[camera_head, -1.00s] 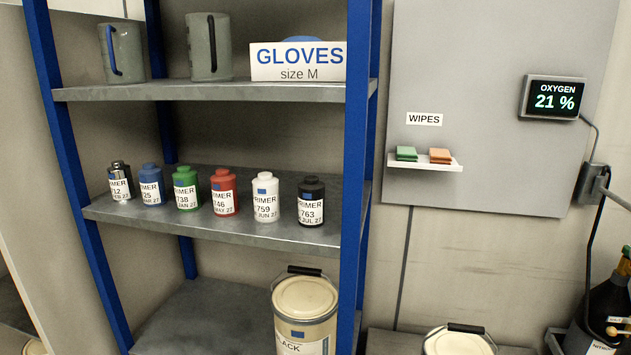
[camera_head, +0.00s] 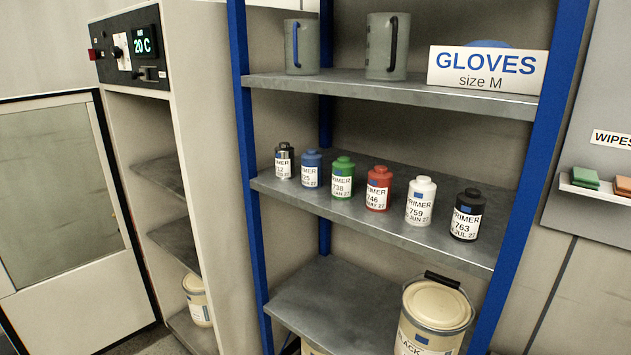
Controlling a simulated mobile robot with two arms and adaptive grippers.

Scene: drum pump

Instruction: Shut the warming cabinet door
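The warming cabinet (camera_head: 178,110) stands at the left, beside the blue-framed shelf rack. Its door (camera_head: 75,322) is swung wide open to the left, a pale frame around a grey window. The open cabinet shows inner shelves (camera_head: 160,176) and a cream can (camera_head: 197,300) low down. A black control panel (camera_head: 130,48) above the opening reads 20 C and has a red button and a knob. Neither of my grippers is in view.
The blue rack (camera_head: 249,180) stands right of the cabinet. It holds grey jugs (camera_head: 388,45), a gloves box (camera_head: 486,70), several primer bottles (camera_head: 378,188) and a large can (camera_head: 434,318). A small wipes shelf (camera_head: 597,190) is on the wall at the far right.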

